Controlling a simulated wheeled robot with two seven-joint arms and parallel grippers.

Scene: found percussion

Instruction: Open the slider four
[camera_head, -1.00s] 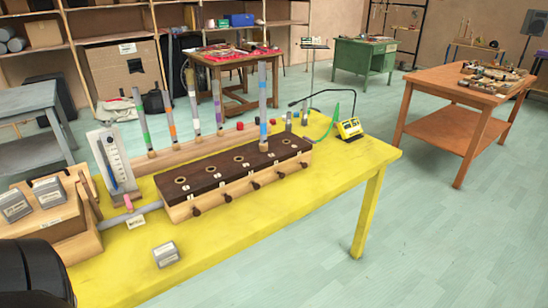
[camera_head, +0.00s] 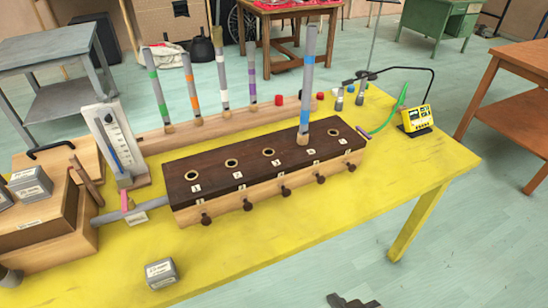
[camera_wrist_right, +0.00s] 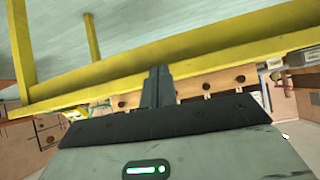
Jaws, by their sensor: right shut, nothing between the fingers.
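A wooden box with a dark brown top (camera_head: 265,160) stands on the yellow table, with a row of holes along the top. Several dark slider knobs stick out of its pale front. The fourth knob from the left (camera_head: 320,179) is close to the front face. A grey tube with a blue band (camera_head: 308,85) stands upright in the fourth hole. My right gripper (camera_head: 352,301) shows only as a dark tip at the bottom edge, well in front of the box and apart from it. In the right wrist view its fingers (camera_wrist_right: 158,75) are shut and empty, with knobs beyond them.
Banded tubes stand in a wooden rack (camera_head: 205,127) behind the box. A gauge board (camera_head: 115,143) stands left of it. A small grey block (camera_head: 161,273) lies in front, left. A yellow meter (camera_head: 416,119) stands on the right. The yellow tabletop (camera_head: 290,222) before the knobs is clear.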

